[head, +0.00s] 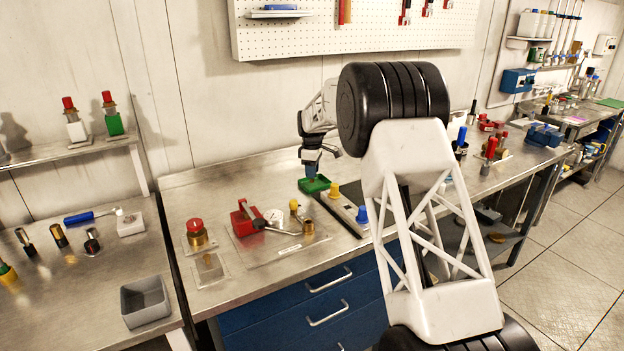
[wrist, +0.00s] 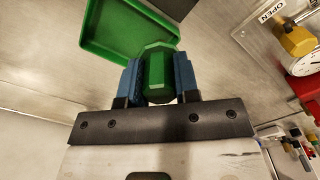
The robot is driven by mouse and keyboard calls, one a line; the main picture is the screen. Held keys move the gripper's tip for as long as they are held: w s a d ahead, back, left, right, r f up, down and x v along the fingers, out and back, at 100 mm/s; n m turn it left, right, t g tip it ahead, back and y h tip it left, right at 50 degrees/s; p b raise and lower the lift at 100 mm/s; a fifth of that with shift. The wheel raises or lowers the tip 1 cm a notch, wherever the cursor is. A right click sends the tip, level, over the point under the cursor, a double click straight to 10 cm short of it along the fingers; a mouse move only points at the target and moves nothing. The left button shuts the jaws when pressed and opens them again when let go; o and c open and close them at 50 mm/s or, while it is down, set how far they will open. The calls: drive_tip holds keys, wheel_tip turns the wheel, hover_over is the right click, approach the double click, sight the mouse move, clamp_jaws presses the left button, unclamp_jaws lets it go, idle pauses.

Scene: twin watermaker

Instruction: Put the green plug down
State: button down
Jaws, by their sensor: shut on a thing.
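The green plug (wrist: 158,70) is a faceted green piece in the wrist view, between the blue fingers of my gripper (wrist: 158,80). My gripper is shut on it. A green tray (wrist: 100,30) with a raised rim lies just beyond the plug in the wrist view. In the head view my gripper (head: 311,172) points down at the green tray (head: 313,187) on the steel bench. The plug cannot be made out in the head view. I cannot tell whether the plug touches the tray or the bench.
A plate with a red valve body (head: 246,218) and a gauge (head: 274,217) is in front. A grey bin (head: 145,301) stands at left. Bare bench lies left of the tray.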

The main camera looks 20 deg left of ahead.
drive_tip(key=shift+f, duration=1.65)
drive_tip(key=shift+f, duration=0.15)
drive_tip(key=c, duration=0.8)
unclamp_jaws()
drive_tip(key=shift+c, duration=0.2)
wheel_tip(320, 180, up, 12)
drive_tip(key=shift+r, duration=0.15)
